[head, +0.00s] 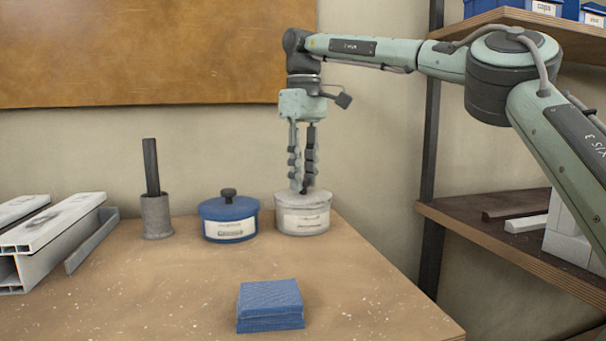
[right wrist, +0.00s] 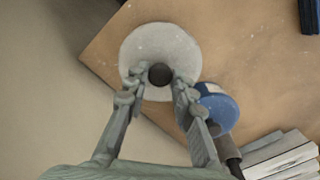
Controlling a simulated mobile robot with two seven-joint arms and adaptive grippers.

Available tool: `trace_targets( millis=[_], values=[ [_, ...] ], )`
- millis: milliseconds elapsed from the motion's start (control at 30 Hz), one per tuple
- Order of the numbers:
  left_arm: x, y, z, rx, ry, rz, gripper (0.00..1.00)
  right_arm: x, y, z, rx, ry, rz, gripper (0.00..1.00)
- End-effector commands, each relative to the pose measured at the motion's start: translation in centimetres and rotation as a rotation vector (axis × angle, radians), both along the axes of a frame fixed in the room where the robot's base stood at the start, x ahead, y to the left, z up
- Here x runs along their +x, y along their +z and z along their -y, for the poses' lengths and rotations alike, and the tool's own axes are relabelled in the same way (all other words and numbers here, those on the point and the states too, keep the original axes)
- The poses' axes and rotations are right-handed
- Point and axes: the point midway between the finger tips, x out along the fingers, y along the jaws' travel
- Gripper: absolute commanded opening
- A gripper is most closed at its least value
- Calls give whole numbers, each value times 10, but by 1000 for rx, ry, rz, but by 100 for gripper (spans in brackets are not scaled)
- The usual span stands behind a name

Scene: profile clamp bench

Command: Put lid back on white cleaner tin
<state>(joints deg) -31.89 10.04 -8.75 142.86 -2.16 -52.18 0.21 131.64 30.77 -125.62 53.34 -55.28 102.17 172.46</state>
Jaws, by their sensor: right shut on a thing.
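The white cleaner tin (head: 303,222) stands upright at the back right of the bench, a label on its front. Its white lid (head: 284,198) sits at the top of the tin, and I see no clear gap between them. My right gripper (head: 304,189) points straight down over the tin. It is shut on the lid's dark knob. In the right wrist view the round lid (right wrist: 137,47) covers the tin, and the fingertips (right wrist: 160,77) are on either side of the dark knob (right wrist: 160,74). My left gripper is not in view.
A blue lidded tin (head: 229,219) stands close left of the white tin. Further left are a grey cup (head: 156,217) holding a dark bar and white profiles (head: 52,235). Folded blue cloths (head: 270,304) lie in front. The bench's right edge (head: 400,272) is near the white tin.

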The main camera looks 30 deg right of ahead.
Motion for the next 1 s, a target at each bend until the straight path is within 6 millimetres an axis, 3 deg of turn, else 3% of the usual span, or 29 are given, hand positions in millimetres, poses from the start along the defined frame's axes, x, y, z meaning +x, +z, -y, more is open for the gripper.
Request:
trace_targets(
  millis=[333, 367, 533, 767, 933, 1000],
  values=[
    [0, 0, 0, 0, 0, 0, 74, 0, 0, 0, 0, 0, 0, 0],
    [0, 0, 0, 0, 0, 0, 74, 0, 0, 0, 0, 0, 0, 25],
    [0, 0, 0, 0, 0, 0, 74, 0, 0, 0, 0, 0, 0, 46],
    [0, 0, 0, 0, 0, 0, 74, 0, 0, 0, 1, 0, 0, 48],
    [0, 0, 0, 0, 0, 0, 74, 0, 0, 0, 1, 0, 0, 69],
    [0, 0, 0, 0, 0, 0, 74, 0, 0, 0, 1, 0, 0, 69]
  ],
)
